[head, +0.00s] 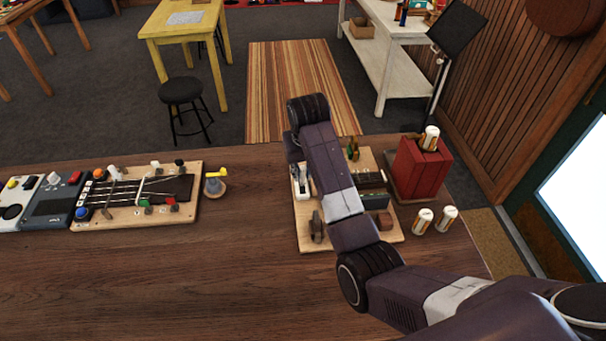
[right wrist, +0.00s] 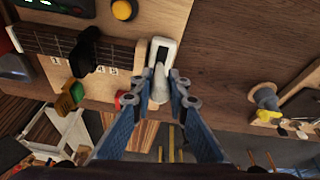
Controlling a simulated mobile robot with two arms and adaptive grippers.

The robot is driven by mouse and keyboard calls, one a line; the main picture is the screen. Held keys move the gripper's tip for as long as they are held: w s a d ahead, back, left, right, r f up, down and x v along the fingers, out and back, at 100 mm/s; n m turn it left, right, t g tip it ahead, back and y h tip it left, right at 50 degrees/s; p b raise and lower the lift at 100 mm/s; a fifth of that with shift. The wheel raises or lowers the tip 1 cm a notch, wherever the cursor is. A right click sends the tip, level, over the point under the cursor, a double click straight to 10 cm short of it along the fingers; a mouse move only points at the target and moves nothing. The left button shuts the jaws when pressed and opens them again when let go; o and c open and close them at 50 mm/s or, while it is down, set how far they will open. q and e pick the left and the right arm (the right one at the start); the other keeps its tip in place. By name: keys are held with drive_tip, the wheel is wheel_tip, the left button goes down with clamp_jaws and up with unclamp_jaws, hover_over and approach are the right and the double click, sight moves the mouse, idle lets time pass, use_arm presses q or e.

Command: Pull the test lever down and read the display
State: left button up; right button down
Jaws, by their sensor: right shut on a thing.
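The test board (head: 309,239) lies on the counter, partly hidden under my right arm in the head view. The test lever is a pale grey handle (right wrist: 159,92) on a white base with a dark slot (right wrist: 163,50), at the board's left edge in the head view (head: 300,188). My right gripper (right wrist: 164,84) is shut on the lever's handle, with one blue finger on each side. A dark box with a teal face (head: 376,202), which may be the display, sits on the board; no reading can be made out. My left gripper is out of view.
A red box (head: 416,172) with a battery in its top stands right of the board. Two batteries (head: 424,221) (head: 446,219) stand before it. A stringed board (head: 135,213) and a yellow-handled crank (head: 215,183) lie left. The counter (head: 200,285) is clear in front.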

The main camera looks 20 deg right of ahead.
drive_tip(key=shift+w+d+r+g+y, duration=0.1)
drive_tip(key=shift+w+g+y, duration=0.05)
drive_tip(key=shift+w+g, duration=0.45)
drive_tip(key=shift+w+d+g+y, duration=0.15)
drive_tip(key=shift+w+g, duration=0.2)
drive_tip(key=shift+g, duration=0.45)
drive_tip(key=shift+w+g+b, duration=0.35)
drive_tip(key=shift+g+b, duration=0.15)
drive_tip(key=shift+b, duration=0.3)
drive_tip(key=shift+w+g+b, duration=0.15)
drive_tip(key=shift+g+b, duration=0.25)
drive_tip(key=shift+b, duration=0.1)
